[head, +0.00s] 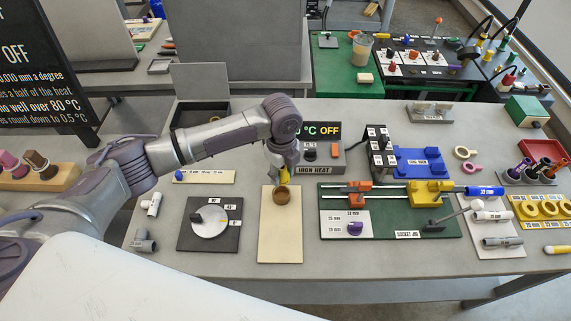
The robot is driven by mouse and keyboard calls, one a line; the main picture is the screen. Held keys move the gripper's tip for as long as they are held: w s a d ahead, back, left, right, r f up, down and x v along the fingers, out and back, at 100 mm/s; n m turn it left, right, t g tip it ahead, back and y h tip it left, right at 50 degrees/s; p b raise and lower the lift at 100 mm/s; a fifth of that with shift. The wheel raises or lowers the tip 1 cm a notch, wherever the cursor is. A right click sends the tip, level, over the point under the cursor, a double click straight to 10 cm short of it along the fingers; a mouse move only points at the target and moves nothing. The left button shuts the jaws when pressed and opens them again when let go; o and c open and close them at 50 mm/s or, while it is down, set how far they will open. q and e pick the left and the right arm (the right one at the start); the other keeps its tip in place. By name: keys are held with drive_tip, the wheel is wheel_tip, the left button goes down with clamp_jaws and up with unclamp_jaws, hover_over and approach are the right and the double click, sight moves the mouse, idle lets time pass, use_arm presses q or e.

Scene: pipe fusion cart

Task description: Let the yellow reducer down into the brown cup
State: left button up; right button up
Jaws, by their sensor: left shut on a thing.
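The brown cup (282,197) stands on the pale tan board (280,238) in the middle of the table. My left gripper (286,175) hangs just behind and above the cup, pointing down. It is shut on the yellow reducer (284,176), of which only a small part shows between the fingers. The reducer is close to the cup's back rim; I cannot tell whether they touch. My right gripper is not in view.
Left of the board is a dark plate with a round dial (209,221). Right of it is the green socket jig (390,229). The iron heat box (323,156) stands behind the gripper. Bare table lies in front of the board.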

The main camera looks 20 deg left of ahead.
sight(281, 179)
use_arm(q)
drive_tip(key=shift+w+a+f, duration=0.15)
drive_tip(key=shift+a, duration=0.35)
drive_tip(key=shift+d, duration=0.25)
drive_tip(key=shift+r+p, duration=0.2)
drive_tip(key=shift+p, duration=0.15)
drive_tip(key=shift+d+f, duration=0.1)
drive_tip(key=shift+f, duration=0.15)
drive_tip(key=shift+f+b, duration=0.3)
drive_tip(key=shift+f, duration=0.05)
wheel_tip(281, 179, down, 2)
drive_tip(key=shift+b, duration=0.5)
drive_tip(key=shift+f+b, duration=0.7)
drive_tip(key=shift+f, duration=0.6)
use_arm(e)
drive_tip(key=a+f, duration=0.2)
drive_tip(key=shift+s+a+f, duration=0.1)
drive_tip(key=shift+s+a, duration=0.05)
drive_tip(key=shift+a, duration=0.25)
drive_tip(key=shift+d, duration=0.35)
